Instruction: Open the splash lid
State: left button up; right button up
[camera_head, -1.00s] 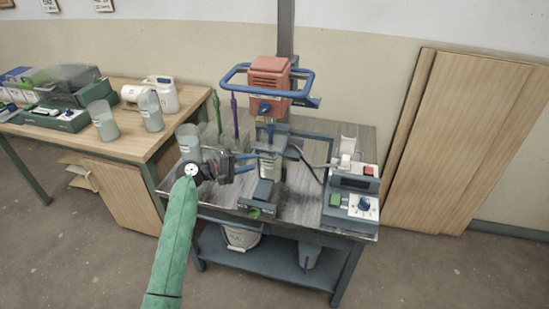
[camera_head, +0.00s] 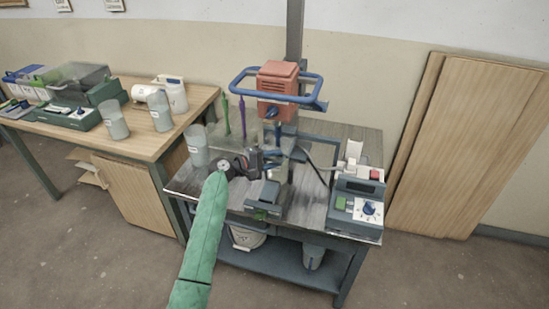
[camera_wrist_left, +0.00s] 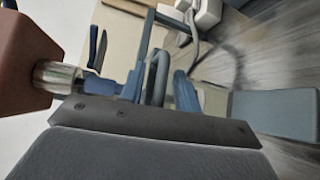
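The mixer's red motor head (camera_head: 278,82), with a blue loop handle (camera_head: 237,82), stands over a container (camera_head: 277,173) that my gripper partly hides. I cannot clearly make out the splash lid. My left gripper (camera_head: 273,156) is at the container, below the motor head. In the left wrist view the gripper (camera_wrist_left: 160,88) looks open, its blue fingers on either side of the loop with a gap at the right. Contact is unclear. My right gripper is not in view.
A control box (camera_head: 357,200) stands at the bench's right and a dark block (camera_head: 265,199) at its front. A clear beaker (camera_head: 197,146) and upright green (camera_head: 226,115) and purple (camera_head: 242,117) tools stand left of the mixer. The left table (camera_head: 150,142) holds beakers and jugs.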

pick_arm(q)
jog(key=shift+d, duration=0.1)
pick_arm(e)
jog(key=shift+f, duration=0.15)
pick_arm(q)
grip_shut()
jog(key=shift+f, duration=0.1)
